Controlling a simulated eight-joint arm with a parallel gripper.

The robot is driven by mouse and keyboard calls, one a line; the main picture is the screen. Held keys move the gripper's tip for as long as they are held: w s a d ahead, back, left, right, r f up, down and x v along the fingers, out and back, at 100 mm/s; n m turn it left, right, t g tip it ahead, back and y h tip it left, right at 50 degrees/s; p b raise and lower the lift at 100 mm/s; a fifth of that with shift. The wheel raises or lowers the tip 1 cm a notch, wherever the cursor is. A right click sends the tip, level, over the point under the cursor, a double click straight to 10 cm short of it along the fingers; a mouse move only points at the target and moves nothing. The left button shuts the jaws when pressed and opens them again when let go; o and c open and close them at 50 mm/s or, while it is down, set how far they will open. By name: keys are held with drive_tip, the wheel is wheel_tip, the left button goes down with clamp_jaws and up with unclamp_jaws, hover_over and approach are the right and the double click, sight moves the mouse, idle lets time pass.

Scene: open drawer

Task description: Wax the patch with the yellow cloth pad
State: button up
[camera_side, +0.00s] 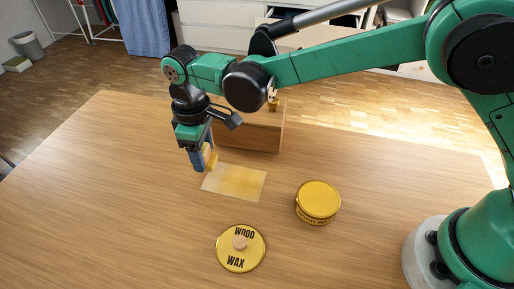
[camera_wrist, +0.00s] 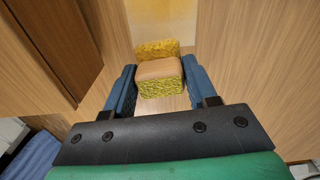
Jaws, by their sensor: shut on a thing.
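The yellow cloth pad (camera_side: 212,162) is held in my gripper (camera_side: 202,163) at the left end of the patch. In the wrist view, the pad (camera_wrist: 157,48) has a tan block on it, and the blue fingers of my gripper (camera_wrist: 160,88) stand on both sides of this block. The patch (camera_side: 236,183) is a pale yellow rectangle on the table, with an uneven, deeper yellow tone in its middle. Part of the patch (camera_wrist: 150,10) shows at the top of the wrist view. I cannot tell whether the pad touches the surface.
A wooden drawer box (camera_side: 250,137) stands behind the patch. The table's left side is clear.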

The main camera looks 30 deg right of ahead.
drive_tip(key=shift+r, duration=2.6)
